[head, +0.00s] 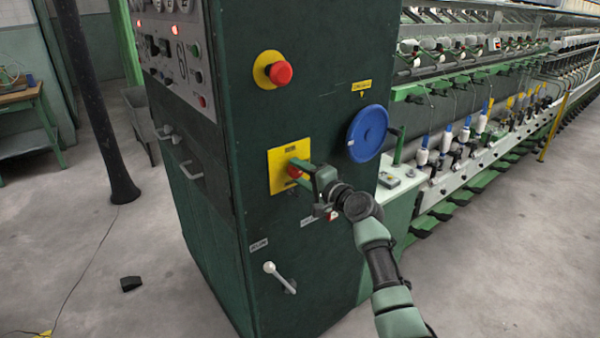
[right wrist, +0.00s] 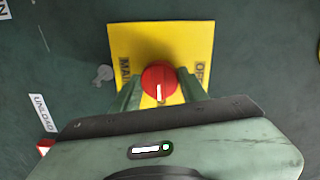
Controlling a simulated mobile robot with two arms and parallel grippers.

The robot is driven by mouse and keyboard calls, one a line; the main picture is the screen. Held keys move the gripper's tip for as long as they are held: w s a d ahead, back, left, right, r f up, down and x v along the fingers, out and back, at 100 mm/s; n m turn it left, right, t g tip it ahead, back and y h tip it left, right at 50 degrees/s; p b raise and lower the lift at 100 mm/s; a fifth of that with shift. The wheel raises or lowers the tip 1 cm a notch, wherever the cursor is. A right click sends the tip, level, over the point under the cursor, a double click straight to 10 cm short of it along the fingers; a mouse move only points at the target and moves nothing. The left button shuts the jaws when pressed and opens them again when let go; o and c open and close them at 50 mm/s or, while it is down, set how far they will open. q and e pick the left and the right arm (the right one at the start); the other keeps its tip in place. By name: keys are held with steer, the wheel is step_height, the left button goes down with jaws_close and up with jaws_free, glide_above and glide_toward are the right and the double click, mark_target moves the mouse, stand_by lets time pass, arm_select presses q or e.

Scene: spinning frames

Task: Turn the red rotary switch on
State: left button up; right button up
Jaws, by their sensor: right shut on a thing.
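The red rotary switch (head: 294,171) sits on a yellow plate (head: 280,158) on the dark green cabinet's side. In the right wrist view the red knob (right wrist: 159,80) shows a white pointer mark toward the bottom of the picture, and the yellow plate (right wrist: 161,38) carries dark lettering at its left and right sides. My right gripper (head: 297,172) reaches the switch, with one finger on each side of the knob, shut on it. The fingers also show in the right wrist view (right wrist: 160,88). My left gripper is not in view.
A red push button (head: 280,72) on a yellow base is above the switch. A blue round handwheel (head: 367,133) is to the right. A white-knobbed lever (head: 279,277) is below. A black post (head: 95,100) stands at the left; the floor between is mostly open.

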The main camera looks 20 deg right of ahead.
steer(key=o, duration=1.4)
steer(key=shift+b+v, duration=0.8)
steer(key=shift+v, duration=3.1)
steer(key=shift+f, duration=0.1)
